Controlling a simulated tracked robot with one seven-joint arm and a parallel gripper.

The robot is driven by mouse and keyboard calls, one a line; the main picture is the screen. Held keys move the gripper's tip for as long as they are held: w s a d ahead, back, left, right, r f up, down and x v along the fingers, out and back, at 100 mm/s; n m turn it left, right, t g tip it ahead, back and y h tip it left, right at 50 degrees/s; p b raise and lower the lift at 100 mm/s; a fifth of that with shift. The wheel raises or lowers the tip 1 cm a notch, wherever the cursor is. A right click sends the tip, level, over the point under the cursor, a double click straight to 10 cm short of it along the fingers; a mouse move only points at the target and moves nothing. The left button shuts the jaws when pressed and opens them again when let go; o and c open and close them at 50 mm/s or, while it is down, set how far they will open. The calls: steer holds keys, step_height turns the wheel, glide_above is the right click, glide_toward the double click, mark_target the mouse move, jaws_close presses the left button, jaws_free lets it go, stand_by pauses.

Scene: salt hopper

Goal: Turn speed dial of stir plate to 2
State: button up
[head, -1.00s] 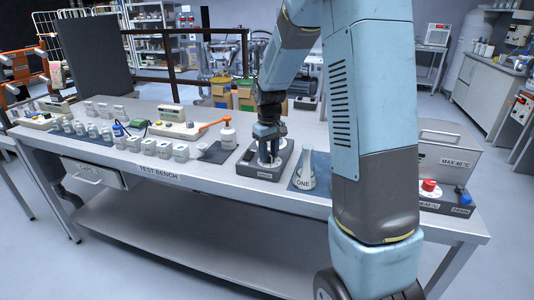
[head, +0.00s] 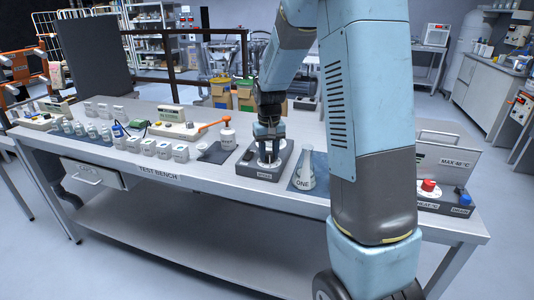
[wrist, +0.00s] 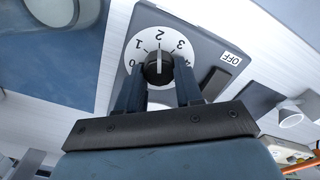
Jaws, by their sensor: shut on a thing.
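The stir plate (head: 262,173) is a dark grey box on the bench. In the wrist view its speed dial (wrist: 156,71) is a black knob on a white disc (wrist: 172,40) marked 0 to 4. The white line on the knob points up at the 2. My gripper (wrist: 157,77) is shut on the knob, with one dark finger on each side of it.
A flask marked ONE (head: 306,172) stands on a blue mat right of the stir plate. A dark switch (wrist: 213,83) and an OFF label (wrist: 231,58) lie beside the dial.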

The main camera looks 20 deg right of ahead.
mark_target(269, 154)
steer(key=shift+w+r, duration=0.1)
steer(key=o, duration=1)
steer(key=shift+o, duration=0.2)
step_height(269, 154, up, 14)
steer(key=shift+f, duration=0.25)
steer(key=s+r+t, duration=0.2)
steer(key=s+r, duration=0.1)
steer(key=s, duration=1.1)
steer(key=s+r+t, duration=0.2)
steer(key=s+t, duration=0.1)
steer(key=s, duration=1.2)
steer(key=shift+a+r+t, duration=0.3)
steer(key=shift+a+r, duration=0.1)
steer(key=shift+a, duration=0.05)
